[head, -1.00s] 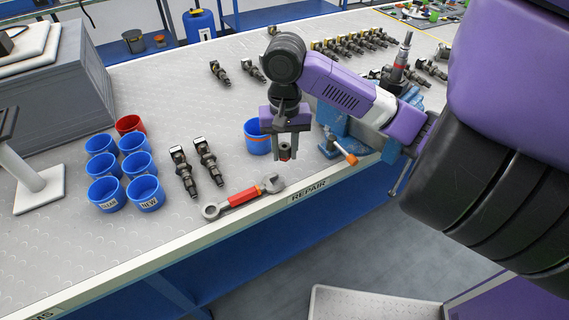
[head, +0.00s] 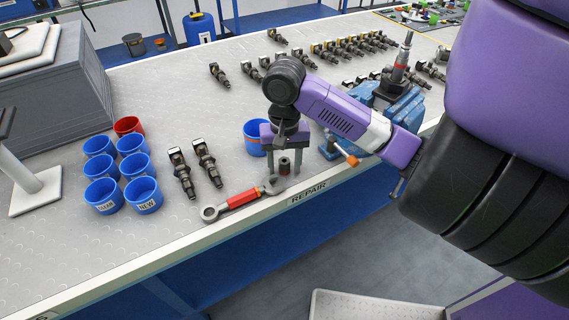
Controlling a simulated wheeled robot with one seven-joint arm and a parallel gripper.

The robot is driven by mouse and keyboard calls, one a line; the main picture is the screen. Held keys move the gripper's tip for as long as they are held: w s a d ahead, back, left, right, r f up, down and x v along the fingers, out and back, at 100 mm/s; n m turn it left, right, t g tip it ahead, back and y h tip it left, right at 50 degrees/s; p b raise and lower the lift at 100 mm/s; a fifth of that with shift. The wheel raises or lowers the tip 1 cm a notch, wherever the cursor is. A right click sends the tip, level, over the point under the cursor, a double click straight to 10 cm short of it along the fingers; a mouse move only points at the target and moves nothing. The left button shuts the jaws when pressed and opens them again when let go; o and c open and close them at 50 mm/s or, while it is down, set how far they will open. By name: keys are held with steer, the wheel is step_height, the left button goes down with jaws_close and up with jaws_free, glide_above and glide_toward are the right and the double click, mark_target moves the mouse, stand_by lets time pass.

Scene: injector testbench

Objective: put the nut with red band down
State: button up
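The nut (head: 284,167) is a small dark cylinder. It appears to stand upright on the bench top, just right of the wrench's open jaw. Its red band cannot be made out now. My gripper (head: 284,169) points down over the nut, with one finger on each side. The fingers are spread, with gaps between them and the nut, so my gripper is open around it.
A red-handled wrench (head: 242,198) lies close at the left, near the bench's front edge. A blue vise (head: 393,101) is at the right. Two injectors (head: 207,161) and several blue cups (head: 141,194) are left.

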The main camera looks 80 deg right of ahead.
mark_target(285, 162)
step_height(285, 162, up, 12)
steer(key=p, duration=0.2)
steer(key=shift+r, duration=0.2)
stand_by(0.4)
stand_by(0.5)
